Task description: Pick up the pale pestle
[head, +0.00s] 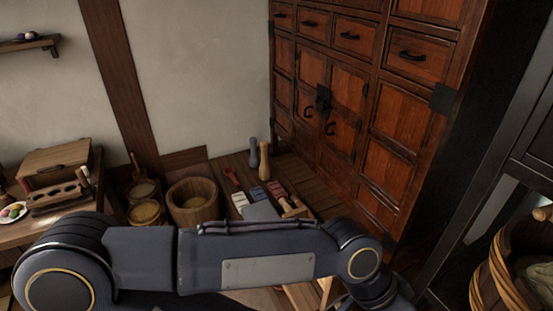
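A pale, tan pestle-shaped piece (264,161) stands upright on the low wooden surface in front of the cabinet. A dark grey one of similar shape (254,153) stands close at its left. My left arm crosses the bottom of the head view from left to right, in front of the low surface. Its gripper is not visible; the wrist end runs out at the bottom edge. My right gripper is not in view either. The pale piece is fully visible and nothing is seen touching it except perhaps the grey one.
Near the pestles lie a red-handled tool (232,177), small coloured blocks (276,192), a grey slab (261,211) and a wooden tool (291,208). A wooden tub (193,203) stands left. A tall cabinet (345,85) stands behind. A bucket (497,275) is at lower right.

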